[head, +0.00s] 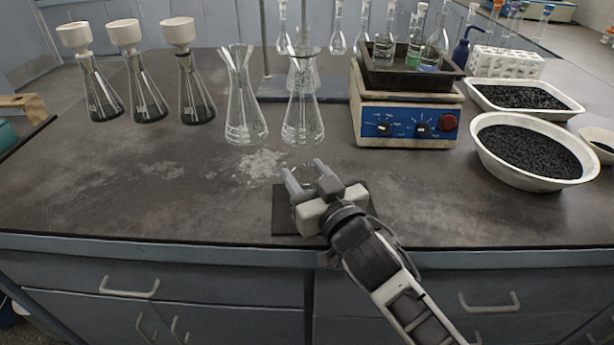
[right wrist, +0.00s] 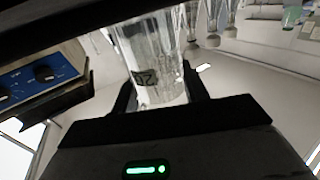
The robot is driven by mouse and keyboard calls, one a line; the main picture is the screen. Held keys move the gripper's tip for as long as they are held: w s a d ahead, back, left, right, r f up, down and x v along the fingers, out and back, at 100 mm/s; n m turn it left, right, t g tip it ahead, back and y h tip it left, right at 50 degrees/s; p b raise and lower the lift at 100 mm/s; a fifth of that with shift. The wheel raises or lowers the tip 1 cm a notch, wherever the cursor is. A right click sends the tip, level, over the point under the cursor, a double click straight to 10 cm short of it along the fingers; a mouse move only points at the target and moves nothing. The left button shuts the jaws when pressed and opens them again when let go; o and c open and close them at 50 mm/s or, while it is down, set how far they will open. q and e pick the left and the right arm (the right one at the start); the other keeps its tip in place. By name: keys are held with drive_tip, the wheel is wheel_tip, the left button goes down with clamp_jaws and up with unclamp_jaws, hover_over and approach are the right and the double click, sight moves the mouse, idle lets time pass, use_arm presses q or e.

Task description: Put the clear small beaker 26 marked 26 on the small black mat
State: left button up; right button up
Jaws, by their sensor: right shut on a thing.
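The clear small beaker 26 (right wrist: 155,60) fills the middle of the right wrist view, with its dark number label facing the camera. My right gripper (head: 306,173) is shut on it, one finger on each side. In the head view the beaker is mostly hidden by the fingers and hand. The small black mat (head: 283,218) lies near the bench's front edge, under my right gripper and partly covered by it. The beaker appears over or just beyond the mat's far part; I cannot tell whether it touches it. My left gripper is not in view.
Two clear flasks (head: 246,115) with funnels stand behind the mat. Several dark-filled flasks (head: 147,100) are at left. A blue-fronted shaker (head: 405,125) with a black tray stands at back right, beside white bowls of black grains (head: 533,180). The bench left of the mat is clear.

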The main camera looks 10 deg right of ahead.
drive_tip(key=o, duration=0.6)
drive_tip(key=shift+f, duration=0.2)
drive_tip(key=o, duration=0.4)
drive_tip(key=shift+r, duration=0.1)
drive_tip(key=shift+r, duration=0.2)
drive_tip(key=v, duration=1.2)
drive_tip(key=shift+b, duration=0.3)
